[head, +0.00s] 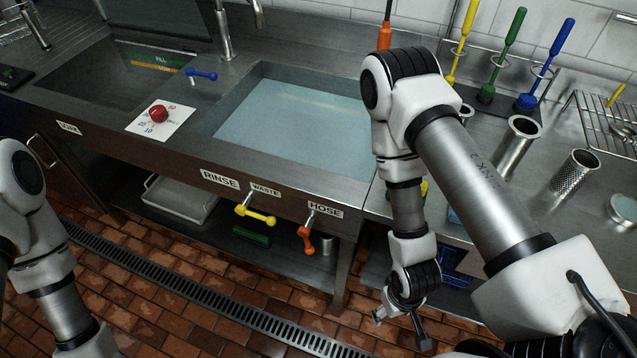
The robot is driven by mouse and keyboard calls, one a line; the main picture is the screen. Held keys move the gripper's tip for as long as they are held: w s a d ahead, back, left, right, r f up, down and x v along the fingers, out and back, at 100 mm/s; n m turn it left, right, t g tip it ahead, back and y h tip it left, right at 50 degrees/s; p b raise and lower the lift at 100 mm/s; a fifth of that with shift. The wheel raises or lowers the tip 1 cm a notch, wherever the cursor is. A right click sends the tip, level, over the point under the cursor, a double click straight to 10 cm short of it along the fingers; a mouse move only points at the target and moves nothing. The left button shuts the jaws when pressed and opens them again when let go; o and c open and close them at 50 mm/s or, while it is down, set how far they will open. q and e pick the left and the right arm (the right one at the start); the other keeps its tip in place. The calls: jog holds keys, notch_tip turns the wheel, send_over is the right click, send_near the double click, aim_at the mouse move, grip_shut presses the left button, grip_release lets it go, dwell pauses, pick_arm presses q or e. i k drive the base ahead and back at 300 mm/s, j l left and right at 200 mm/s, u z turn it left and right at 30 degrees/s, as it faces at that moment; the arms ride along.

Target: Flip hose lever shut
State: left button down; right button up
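The orange hose lever (306,239) is on the sink's front face, under the white HOSE label (325,209). Its handle points down from its metal pivot. My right gripper (401,329) hangs low in front of the counter, to the right of and below the orange lever and apart from it. Its fingers are spread with nothing between them. My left arm shows at the left edge, and its gripper is out of the picture.
A yellow lever (255,214) sticks out sideways under the RINSE and WASTE labels, left of the orange lever. A blue lever (201,74) and a red knob (158,113) are on the sink deck. The right basin (290,120) holds water. Tiled floor lies in front.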

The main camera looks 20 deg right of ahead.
aim_at(303, 232)
jog(key=l+z, duration=0.15)
jog(key=z, duration=0.25)
jog(key=k+j+u, duration=0.15)
jog(key=k+j, duration=0.85)
jog(key=j, duration=0.1)
